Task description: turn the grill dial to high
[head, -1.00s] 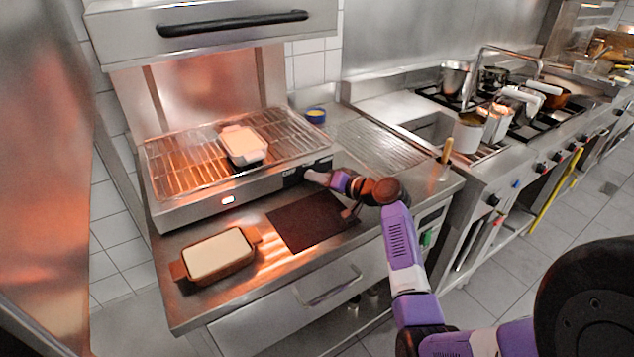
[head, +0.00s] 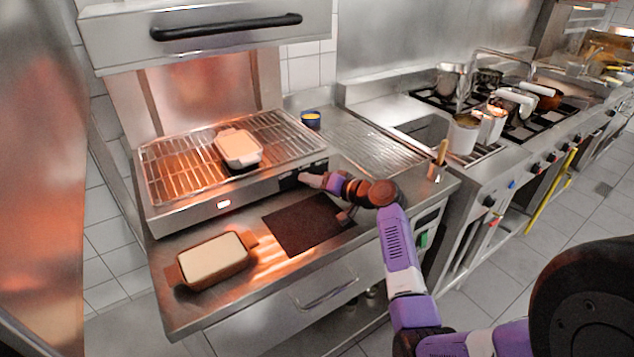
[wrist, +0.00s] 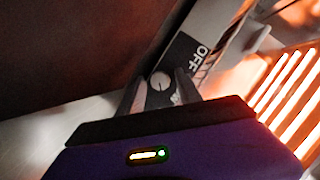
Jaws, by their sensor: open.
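The grill (head: 180,210) is a steel unit with a glowing wire rack and a dark control panel (head: 287,182) at the right end of its front. In the wrist view, the panel (wrist: 195,55) shows the word OFF, and the round light dial (wrist: 160,80) has a short dark mark on it. My gripper (wrist: 160,88) is open, with one finger on each side of the dial; I cannot tell whether either finger touches it. In the head view, my gripper (head: 305,179) is at the panel and hides the dial.
A white dish (head: 238,147) sits on the rack. A brown dish with pale contents (head: 215,258) and a dark mat (head: 295,225) lie on the counter in front of the grill. The raised hood with a black handle (head: 228,26) is above.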

